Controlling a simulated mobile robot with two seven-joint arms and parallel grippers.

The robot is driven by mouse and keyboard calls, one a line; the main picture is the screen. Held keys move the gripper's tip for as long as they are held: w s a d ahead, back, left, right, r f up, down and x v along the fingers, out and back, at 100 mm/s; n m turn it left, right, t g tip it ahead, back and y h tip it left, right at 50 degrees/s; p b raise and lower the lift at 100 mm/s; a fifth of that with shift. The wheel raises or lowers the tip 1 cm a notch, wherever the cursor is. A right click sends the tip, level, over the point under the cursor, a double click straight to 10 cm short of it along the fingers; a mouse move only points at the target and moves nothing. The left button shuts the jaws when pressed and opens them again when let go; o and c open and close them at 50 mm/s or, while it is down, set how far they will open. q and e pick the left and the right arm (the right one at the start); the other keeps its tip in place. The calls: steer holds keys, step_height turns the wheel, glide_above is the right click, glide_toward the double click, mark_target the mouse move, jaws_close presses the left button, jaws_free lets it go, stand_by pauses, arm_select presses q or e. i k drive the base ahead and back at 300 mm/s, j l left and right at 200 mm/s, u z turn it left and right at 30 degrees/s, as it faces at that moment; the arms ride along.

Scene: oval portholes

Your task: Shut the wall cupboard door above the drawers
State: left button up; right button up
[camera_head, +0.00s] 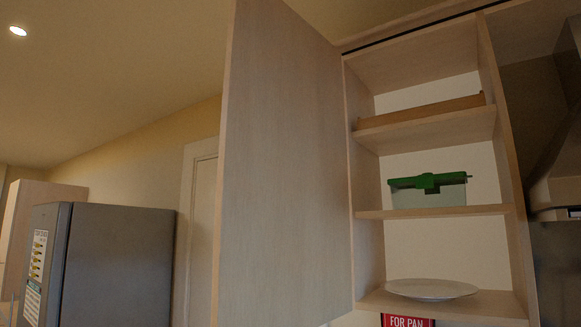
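The wall cupboard (362,180) is at the right of the head view, with its shelves in plain sight. Its pale wooden door (283,170) stands wide open, hinged on the cupboard's left side and swung out toward me. Inside, a white plate (431,290) lies on the bottom shelf. A clear container with a green lid (428,190) stands on the middle shelf. A flat brown wooden item (421,111) lies on the upper shelf. Neither gripper is in view. The drawers are not in view.
A range hood (560,175) is to the right of the cupboard. A grey fridge (115,262) stands at the lower left. A red sign (407,321) hangs below the cupboard. The space between fridge and door looks clear.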

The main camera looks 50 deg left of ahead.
mark_target(282, 249)
steer(key=j, duration=2.5)
steer(key=k+j+z, duration=0.1)
steer(key=k, duration=0.2)
